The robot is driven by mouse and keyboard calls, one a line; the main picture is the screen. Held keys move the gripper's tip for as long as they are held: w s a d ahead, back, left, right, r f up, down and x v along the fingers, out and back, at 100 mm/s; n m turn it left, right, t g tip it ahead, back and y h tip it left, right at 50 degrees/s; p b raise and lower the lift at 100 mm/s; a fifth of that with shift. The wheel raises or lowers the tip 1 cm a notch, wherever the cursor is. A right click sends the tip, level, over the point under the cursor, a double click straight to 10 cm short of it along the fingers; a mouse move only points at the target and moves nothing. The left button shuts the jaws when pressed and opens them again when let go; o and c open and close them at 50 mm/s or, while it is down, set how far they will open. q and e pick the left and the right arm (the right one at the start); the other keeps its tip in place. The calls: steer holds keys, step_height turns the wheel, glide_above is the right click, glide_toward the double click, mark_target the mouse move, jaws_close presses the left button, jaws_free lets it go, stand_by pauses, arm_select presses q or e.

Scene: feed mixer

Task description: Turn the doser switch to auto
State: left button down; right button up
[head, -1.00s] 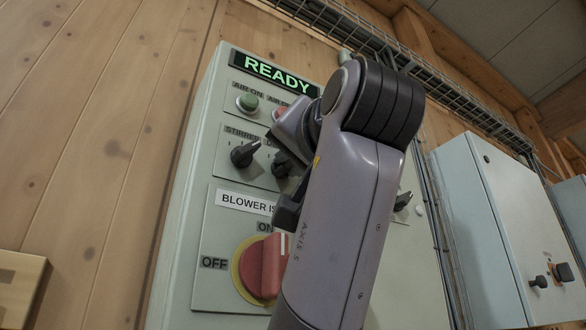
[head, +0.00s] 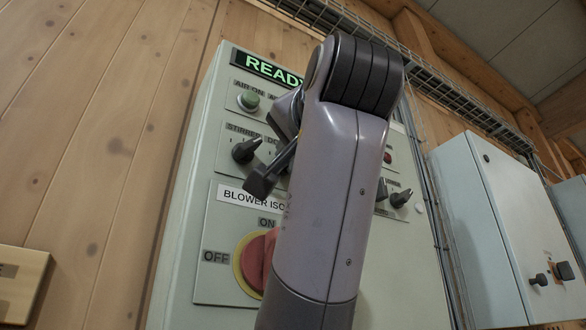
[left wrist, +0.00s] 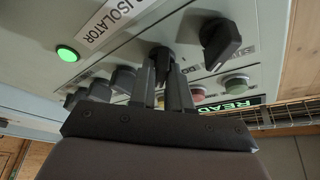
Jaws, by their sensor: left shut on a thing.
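The doser switch shows in the left wrist view as a black knob (left wrist: 160,57) on the grey panel, between the fingertips of my left gripper (left wrist: 162,84). The gripper is shut on it, and the fingers cover part of it, so its exact pointing direction is hard to read. In the head view my left arm hides the doser switch and most of its label. The similar stirrer switch (head: 246,150) stands to its left, and also shows in the left wrist view (left wrist: 220,44). My right gripper is not in view.
The control panel (head: 212,130) has a lit READY display (head: 266,68), a green air-on button (head: 249,101) and a red blower isolator handle (head: 268,262) below. More black knobs (head: 400,199) sit right of my arm. A green lamp (left wrist: 67,53) glows in the left wrist view.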

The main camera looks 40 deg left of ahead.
arm_select(q)
steer(key=c, duration=1.2)
jaws_free()
steer(key=shift+o, duration=0.2)
steer(key=shift+s, duration=0.1)
steer(key=b+v, duration=0.1)
steer(key=v, duration=0.6)
steer(key=shift+b, duration=0.4)
